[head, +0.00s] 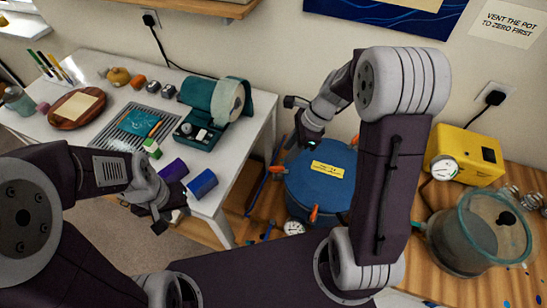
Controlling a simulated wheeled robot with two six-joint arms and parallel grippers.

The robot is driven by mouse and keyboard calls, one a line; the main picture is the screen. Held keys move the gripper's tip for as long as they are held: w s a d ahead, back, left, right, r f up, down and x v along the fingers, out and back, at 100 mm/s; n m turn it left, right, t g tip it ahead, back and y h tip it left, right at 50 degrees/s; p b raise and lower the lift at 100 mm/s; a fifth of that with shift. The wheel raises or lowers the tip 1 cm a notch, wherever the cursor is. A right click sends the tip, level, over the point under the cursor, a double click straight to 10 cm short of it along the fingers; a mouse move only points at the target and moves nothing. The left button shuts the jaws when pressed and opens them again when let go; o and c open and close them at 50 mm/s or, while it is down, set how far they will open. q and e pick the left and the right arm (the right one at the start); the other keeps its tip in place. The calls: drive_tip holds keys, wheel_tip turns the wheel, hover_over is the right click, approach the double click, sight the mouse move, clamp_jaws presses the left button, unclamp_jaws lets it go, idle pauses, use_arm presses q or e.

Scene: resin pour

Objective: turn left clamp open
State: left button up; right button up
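The blue pot (318,188) with a yellow label on its lid stands on the wooden bench, right of centre. Orange clamp handles show around its rim: the left clamp (277,169), a front clamp (313,214) and one at the back right (354,141). My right gripper (307,140) is at the back left of the lid, above and behind the left clamp; I cannot tell if it touches anything. My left gripper (168,215) hangs off the white table's front edge, well left of the pot, beside the purple cylinders. Its finger opening is unclear.
A yellow pump (464,156) with a gauge and a clear-walled chamber (478,235) stand on the right. A round gauge (294,228) lies before the pot. The white table (250,145) holds a teal case (197,131), a tray and cups. My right forearm crosses the pot's right side.

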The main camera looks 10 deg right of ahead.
sight(277, 167)
drive_tip(key=b+x, duration=0.1)
drive_tip(key=x, duration=0.8)
drive_tip(key=shift+f, duration=0.1)
drive_tip(key=shift+d, duration=0.1)
clamp_jaws()
